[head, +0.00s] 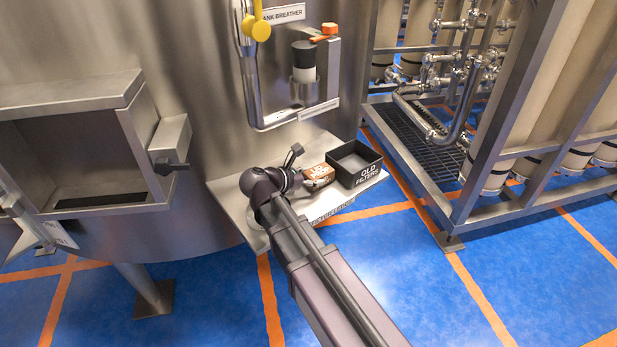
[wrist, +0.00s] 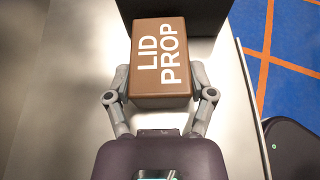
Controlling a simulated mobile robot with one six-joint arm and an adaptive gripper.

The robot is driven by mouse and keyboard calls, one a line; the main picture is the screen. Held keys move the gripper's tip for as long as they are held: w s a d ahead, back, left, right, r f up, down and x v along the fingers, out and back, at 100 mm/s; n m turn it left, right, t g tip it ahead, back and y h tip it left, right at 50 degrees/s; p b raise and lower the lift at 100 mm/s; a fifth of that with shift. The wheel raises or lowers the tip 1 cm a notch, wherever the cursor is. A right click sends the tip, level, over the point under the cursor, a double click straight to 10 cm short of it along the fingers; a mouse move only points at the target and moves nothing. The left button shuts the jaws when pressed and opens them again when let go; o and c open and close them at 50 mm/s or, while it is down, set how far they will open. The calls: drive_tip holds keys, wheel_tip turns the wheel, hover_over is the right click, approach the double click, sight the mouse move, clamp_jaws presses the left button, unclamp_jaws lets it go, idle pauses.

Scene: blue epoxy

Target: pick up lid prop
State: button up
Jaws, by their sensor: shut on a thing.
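The lid prop (wrist: 160,62) is a brown block with white "LID PROP" lettering, seen large in the wrist view. My gripper (wrist: 160,85) has one finger against each side of it and is shut on it. In the head view the lid prop (head: 318,175) shows small beside my gripper (head: 303,180), on or just above the steel shelf (head: 235,205). I cannot tell whether it touches the shelf. My arm hides part of the shelf.
A black open bin (head: 368,177) marked "OLD FILTERS" stands right of the lid prop, close to it. A tank breather fitting (head: 303,75) is on the wall above the shelf. An open steel box (head: 80,150) is at left. A pipe skid (head: 470,210) stands at right.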

sight(312, 174)
drive_tip(key=shift+r+p, duration=4.35)
drive_tip(key=shift+r, duration=0.25)
drive_tip(key=s+a+r+n+t+y+p, duration=0.1)
drive_tip(key=s+a+r+p, duration=0.1)
drive_tip(key=a, duration=0.3)
drive_tip(key=shift+s+r, duration=0.15)
drive_tip(key=shift+s, duration=0.15)
drive_tip(key=shift+d, duration=0.15)
